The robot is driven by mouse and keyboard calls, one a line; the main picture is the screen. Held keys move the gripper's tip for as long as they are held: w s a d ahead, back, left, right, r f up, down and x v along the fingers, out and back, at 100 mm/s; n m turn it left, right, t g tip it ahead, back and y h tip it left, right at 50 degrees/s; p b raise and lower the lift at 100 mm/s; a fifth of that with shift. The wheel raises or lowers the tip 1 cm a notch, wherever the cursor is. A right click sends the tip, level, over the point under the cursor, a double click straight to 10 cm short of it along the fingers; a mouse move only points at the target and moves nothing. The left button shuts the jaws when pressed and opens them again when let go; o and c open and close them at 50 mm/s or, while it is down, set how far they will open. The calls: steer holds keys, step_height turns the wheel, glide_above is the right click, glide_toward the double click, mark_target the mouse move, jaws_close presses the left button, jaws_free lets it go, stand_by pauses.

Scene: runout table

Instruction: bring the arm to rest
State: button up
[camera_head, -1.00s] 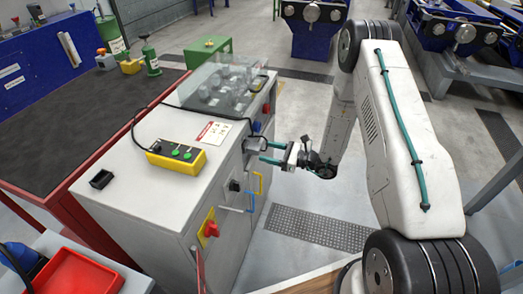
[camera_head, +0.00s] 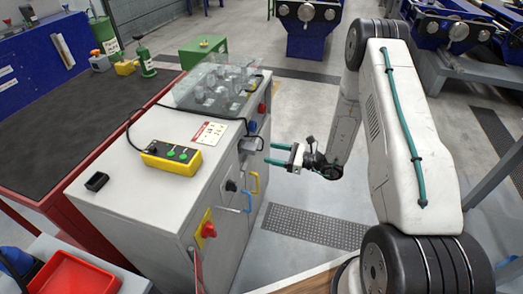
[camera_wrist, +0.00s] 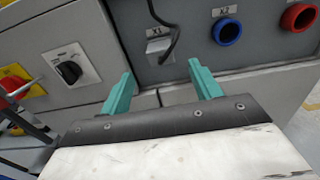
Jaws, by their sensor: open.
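My gripper (camera_head: 278,155) is in mid-air to the right of the grey control cabinet (camera_head: 144,205), its teal fingers pointing left toward the cabinet's side panel. In the wrist view the two fingers (camera_wrist: 162,90) are spread apart with nothing between them. Past them on the panel are a grey socket with a black cable (camera_wrist: 159,48), a blue connector (camera_wrist: 227,32), a red connector (camera_wrist: 298,17) and a black rotary switch (camera_wrist: 70,70). The fingers look apart from the panel; the exact gap is hard to tell.
A red rotary switch (camera_head: 208,229) and blue and yellow handles project from the side. Open floor (camera_head: 300,110) lies right of the cabinet.

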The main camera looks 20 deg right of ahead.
steer(key=s+a+r+n+g+y, duration=0.1)
steer(key=s+a+r+n+g, duration=0.4)
steer(key=s+r+n+g, duration=0.4)
steer(key=s+d+r+n+h, duration=0.2)
steer(key=s+r+n+h, duration=0.5)
steer(key=s+r, duration=0.6)
steer(key=s+d+r+n+h, duration=0.2)
steer(key=s+r+n+h, duration=0.6)
steer(key=s+r, duration=0.5)
steer(key=shift+r+n+h, duration=0.15)
steer(key=shift+n+h, duration=0.15)
steer(key=shift+n, duration=0.3)
